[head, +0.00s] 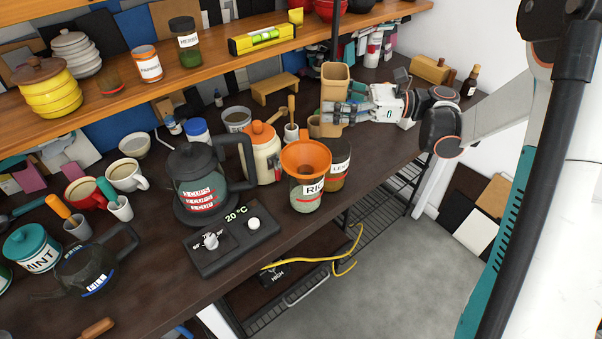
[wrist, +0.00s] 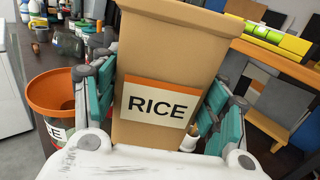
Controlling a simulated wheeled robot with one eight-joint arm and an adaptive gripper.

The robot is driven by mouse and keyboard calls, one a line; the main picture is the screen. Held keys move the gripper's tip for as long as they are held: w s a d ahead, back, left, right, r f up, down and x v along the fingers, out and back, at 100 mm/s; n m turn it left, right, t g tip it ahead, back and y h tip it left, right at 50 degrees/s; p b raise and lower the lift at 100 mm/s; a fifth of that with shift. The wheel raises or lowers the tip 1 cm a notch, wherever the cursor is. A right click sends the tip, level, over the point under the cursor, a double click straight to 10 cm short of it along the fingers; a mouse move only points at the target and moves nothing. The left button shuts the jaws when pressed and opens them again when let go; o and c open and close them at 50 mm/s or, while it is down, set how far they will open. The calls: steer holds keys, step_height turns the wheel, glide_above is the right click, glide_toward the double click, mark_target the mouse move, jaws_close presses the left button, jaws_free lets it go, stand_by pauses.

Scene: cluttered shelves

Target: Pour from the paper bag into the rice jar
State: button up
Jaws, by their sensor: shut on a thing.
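My gripper (head: 346,111) is shut on a brown paper bag (head: 336,86), held upright above the worktop. In the wrist view the bag (wrist: 170,60) stands between the two fingers, with a RICE label facing the camera. The glass rice jar (head: 306,197) stands near the front edge of the worktop, with an orange funnel (head: 306,153) in its mouth. In the wrist view the funnel (wrist: 52,92) is left of the bag. In the head view the bag is behind and to the right of the jar, apart from it. The bag's contents are hidden.
A jar with a dark lid (head: 338,160) stands right behind the rice jar. An orange-lidded canister (head: 262,150) and a kettle (head: 200,180) on a control base (head: 232,240) are to the left. A shelf (head: 215,63) runs above the back of the worktop (head: 150,250).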

mark_target(327, 98)
steer(key=shift+r, duration=0.1)
stand_by(0.3)
steer(key=shift+s+a+r+n, duration=0.15)
steer(key=shift+n, duration=0.25)
steer(key=shift+s+r+n+h+p, duration=0.1)
steer(key=shift+r+n+h+p, duration=0.35)
steer(key=shift+p, duration=0.25)
steer(key=r+n+h+p, duration=0.1)
steer(key=p, duration=0.1)
steer(key=s+a+n+h+p, duration=0.1)
steer(key=p, duration=0.1)
steer(key=shift+s+r+n, duration=0.1)
steer(key=shift+r+n, duration=0.25)
steer(key=shift+s+a+f+n+t+h+p, duration=0.4)
steer(key=shift+n+p, duration=0.2)
steer(key=shift+p, duration=0.2)
steer(key=shift+n+h+p, duration=0.45)
steer(key=shift+n, duration=0.05)
steer(key=shift+w+d+f+n+t+h, duration=0.15)
steer(key=shift+f+n+t+h, duration=0.35)
steer(key=shift+f, duration=0.65)
steer(key=shift+r+n, duration=0.1)
steer(key=shift+n, duration=0.3)
steer(key=shift+t, duration=0.3)
